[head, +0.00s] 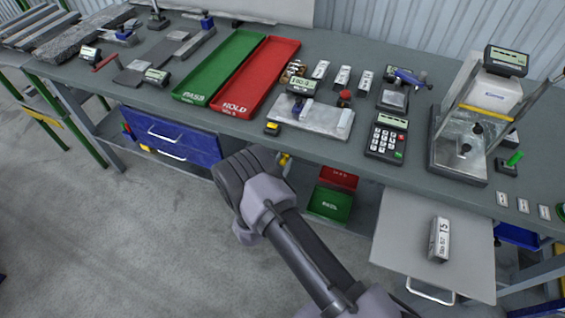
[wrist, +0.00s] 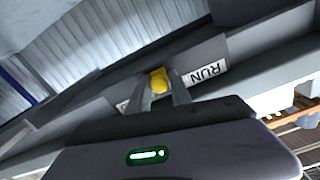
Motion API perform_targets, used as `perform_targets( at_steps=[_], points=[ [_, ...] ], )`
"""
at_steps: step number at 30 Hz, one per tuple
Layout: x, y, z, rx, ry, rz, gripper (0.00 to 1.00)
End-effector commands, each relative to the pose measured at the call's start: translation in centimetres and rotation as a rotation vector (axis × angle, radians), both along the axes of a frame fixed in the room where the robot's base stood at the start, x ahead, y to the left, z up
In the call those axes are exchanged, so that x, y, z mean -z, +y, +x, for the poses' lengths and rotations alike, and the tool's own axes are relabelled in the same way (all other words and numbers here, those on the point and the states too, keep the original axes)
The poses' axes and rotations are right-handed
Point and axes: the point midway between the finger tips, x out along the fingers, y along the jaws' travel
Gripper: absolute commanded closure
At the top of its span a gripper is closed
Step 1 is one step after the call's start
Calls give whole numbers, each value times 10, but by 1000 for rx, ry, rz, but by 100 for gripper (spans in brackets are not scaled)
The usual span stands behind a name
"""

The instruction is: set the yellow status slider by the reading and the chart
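The yellow status slider (wrist: 159,80) is a small yellow knob on a grey rail under the table's front edge. A gauge display (head: 302,84) on a light plate shows digits too small to read surely. No chart is legible.
On the table (head: 150,98) stand a green PASS tray (head: 205,80), a red HOLD tray (head: 250,85), a keypad (head: 386,138) and a press-like stand (head: 460,165). A pulled-out shelf (head: 400,225) at the right carries a labelled block (head: 439,240). The floor at left is clear.

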Motion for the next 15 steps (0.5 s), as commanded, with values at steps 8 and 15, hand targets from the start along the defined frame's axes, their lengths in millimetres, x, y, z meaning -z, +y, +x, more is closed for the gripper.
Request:
perform_targets(
  at_steps=[8, 15],
  points=[
    [0, 0, 0, 0, 0, 0, 100],
    [0, 0, 0, 0, 1, 1, 100]
  ],
)
